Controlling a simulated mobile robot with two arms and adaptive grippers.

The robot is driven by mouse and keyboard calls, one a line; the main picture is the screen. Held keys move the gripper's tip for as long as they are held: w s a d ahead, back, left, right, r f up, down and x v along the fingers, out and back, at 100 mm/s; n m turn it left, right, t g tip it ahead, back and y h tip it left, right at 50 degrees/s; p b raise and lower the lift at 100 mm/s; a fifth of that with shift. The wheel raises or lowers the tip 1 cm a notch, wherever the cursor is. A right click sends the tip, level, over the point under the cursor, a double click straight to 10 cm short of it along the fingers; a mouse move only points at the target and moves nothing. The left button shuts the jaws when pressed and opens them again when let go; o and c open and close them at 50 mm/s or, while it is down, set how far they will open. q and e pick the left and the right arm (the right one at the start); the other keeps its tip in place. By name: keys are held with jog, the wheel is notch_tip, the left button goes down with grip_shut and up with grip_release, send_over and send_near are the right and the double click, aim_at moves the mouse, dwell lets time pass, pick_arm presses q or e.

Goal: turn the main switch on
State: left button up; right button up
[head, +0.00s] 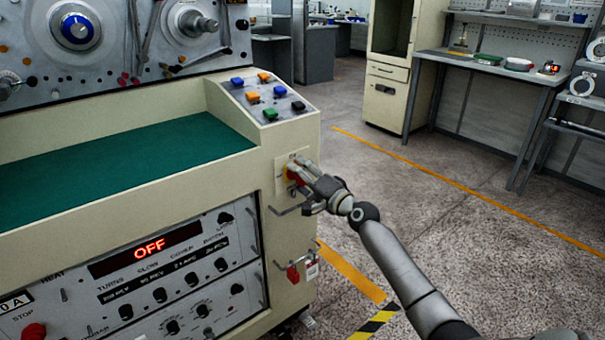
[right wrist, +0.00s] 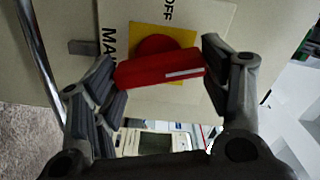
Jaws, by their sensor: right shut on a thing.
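The main switch (head: 291,176) is on the side panel of the cream winding machine, partly hidden by my right gripper (head: 302,172) in the head view. In the right wrist view it is a red rotary handle (right wrist: 158,72) with a white line, on a yellow square (right wrist: 182,38). The plate behind it carries "OFF" and part of a word starting "MA". My right gripper (right wrist: 158,77) has a finger at each end of the handle and is shut on it. The machine's display (head: 150,248) reads "OFF" in red. My left gripper is not in view.
Colored push buttons (head: 265,95) sit on the sloped panel above the switch. A metal handle (head: 285,210) is just below the switch, and a red padlock (head: 292,274) hangs lower. A workbench (head: 500,68) stands at the back right. The floor to the right is open.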

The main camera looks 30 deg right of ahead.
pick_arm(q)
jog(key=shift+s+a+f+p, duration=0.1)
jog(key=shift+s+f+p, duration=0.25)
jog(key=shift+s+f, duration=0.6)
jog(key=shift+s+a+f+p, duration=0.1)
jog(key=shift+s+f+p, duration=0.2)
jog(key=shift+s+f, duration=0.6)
pick_arm(e)
jog(key=shift+m, duration=2.1)
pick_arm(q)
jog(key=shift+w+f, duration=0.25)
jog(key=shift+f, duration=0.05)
pick_arm(e)
jog(key=shift+f, duration=0.1)
jog(key=o, duration=1)
jog(key=s+d, duration=0.1)
jog(key=s, duration=1.1)
